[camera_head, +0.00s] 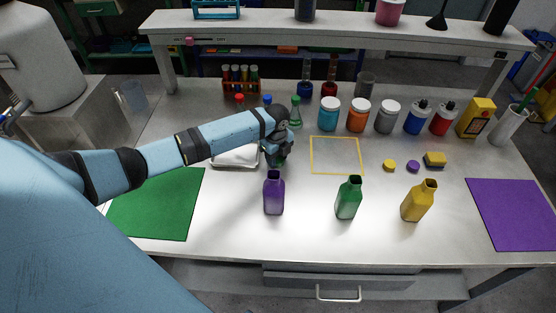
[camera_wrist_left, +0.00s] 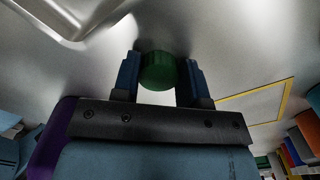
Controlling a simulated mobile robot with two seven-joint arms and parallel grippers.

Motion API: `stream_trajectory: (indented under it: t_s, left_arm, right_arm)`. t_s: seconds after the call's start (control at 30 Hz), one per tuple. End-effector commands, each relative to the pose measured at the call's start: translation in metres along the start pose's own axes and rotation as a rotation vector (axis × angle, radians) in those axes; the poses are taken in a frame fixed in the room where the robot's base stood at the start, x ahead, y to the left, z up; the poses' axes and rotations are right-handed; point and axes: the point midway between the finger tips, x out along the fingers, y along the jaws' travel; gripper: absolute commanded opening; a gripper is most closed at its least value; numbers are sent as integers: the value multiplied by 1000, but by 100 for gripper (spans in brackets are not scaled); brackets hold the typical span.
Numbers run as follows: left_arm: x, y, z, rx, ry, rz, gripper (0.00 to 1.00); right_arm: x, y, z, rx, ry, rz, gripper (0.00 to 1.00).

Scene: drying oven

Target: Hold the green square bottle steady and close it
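The green square bottle (camera_head: 348,199) stands upright on the table, with its dark mouth open. My left gripper (camera_head: 277,157) points down over the table, behind the purple bottle and left of the green one. In the left wrist view, a round green cap (camera_wrist_left: 158,71) sits between the two fingers of my left gripper (camera_wrist_left: 160,75). The fingers are close to both sides of it. I cannot tell whether they press on it, nor whether it touches the table. My right gripper is not in view.
A purple bottle (camera_head: 274,193) and a yellow bottle (camera_head: 419,201) flank the green bottle. A yellow cap (camera_head: 389,166), a purple cap (camera_head: 413,166) and a sponge (camera_head: 435,160) lie behind. A metal tray (camera_head: 232,164) is beside my gripper. A yellow outlined square (camera_head: 337,139) is empty.

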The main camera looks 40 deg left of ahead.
Motion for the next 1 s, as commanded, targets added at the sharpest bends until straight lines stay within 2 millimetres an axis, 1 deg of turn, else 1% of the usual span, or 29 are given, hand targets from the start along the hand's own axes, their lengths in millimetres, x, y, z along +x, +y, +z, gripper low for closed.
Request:
stream_trajectory:
  t_s: [0.37,0.47,0.57,0.67,0.77,0.9,1.0]
  left_arm:
    - [-2,0,0,0,0,-1,18]
    - [-9,0,0,0,-1,-1,18]
    - [-20,-1,1,0,-2,-3,18]
    - [-39,-1,1,1,-1,-4,18]
    - [-65,-1,1,1,-3,-5,18]
    - [-107,-1,1,1,-2,-5,18]
    - [-135,-1,0,1,-2,-4,18]
  right_arm:
    - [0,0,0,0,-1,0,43]
    - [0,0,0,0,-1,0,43]
    - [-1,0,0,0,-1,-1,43]
    - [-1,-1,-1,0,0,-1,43]
    - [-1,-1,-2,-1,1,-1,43]
    - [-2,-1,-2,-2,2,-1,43]
    - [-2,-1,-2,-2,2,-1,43]
